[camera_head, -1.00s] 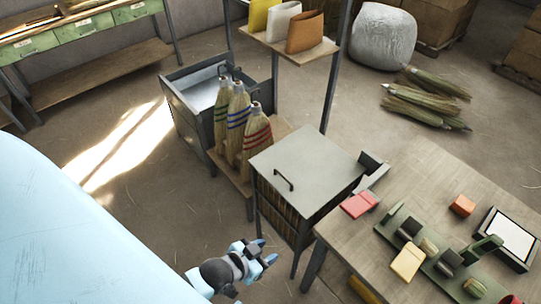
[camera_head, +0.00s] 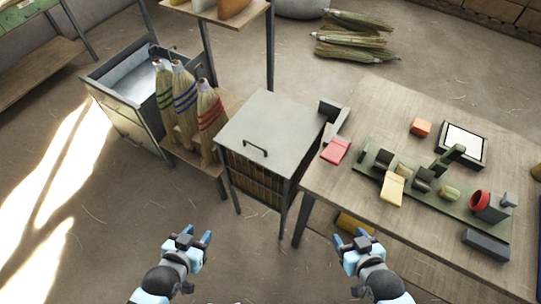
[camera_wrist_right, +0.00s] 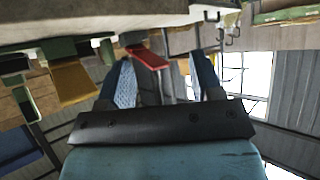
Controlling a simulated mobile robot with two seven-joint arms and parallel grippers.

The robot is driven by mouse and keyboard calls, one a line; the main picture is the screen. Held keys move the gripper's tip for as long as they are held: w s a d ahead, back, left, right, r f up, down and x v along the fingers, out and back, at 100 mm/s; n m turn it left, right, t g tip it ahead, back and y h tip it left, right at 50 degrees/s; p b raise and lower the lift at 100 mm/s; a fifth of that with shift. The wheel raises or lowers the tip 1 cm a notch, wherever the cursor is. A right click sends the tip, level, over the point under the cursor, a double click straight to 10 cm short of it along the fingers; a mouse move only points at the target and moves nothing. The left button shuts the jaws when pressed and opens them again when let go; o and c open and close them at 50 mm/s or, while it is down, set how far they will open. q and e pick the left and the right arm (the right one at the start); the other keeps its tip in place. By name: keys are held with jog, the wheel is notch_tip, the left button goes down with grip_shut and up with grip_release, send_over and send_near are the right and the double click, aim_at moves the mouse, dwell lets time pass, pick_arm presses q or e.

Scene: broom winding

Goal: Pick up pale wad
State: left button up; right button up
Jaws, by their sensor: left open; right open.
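A pale yellow folded pad (camera_head: 393,190) lies at the rack's front edge. I cannot tell for sure which of these is the pale wad. My left gripper (camera_head: 192,238) is open and empty over the floor, well left of the bench. My right gripper (camera_head: 349,236) is open and empty in front of the bench's near edge. Its open fingers also show in the right wrist view (camera_wrist_right: 161,68), below bench level.
The workbench (camera_head: 340,183) also holds a red pad (camera_head: 337,150), an orange block (camera_head: 420,127), a framed white tray (camera_head: 464,143) and a grey-red device (camera_head: 490,205). A lidded metal cabinet (camera_head: 270,125) stands left of it, beside upright brooms (camera_head: 185,100). The floor in front is open.

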pick_arm(q)
jog(key=shift+a, duration=0.25)
pick_arm(e)
jog(key=shift+a, duration=0.2)
pick_arm(q)
jog(key=shift+o, duration=0.4)
jog(key=shift+o, duration=1.1)
jog(key=c, duration=0.3)
pick_arm(e)
jog(key=c, duration=0.3)
pick_arm(q)
jog(key=shift+a, duration=0.1)
pick_arm(e)
jog(key=shift+a, duration=0.15)
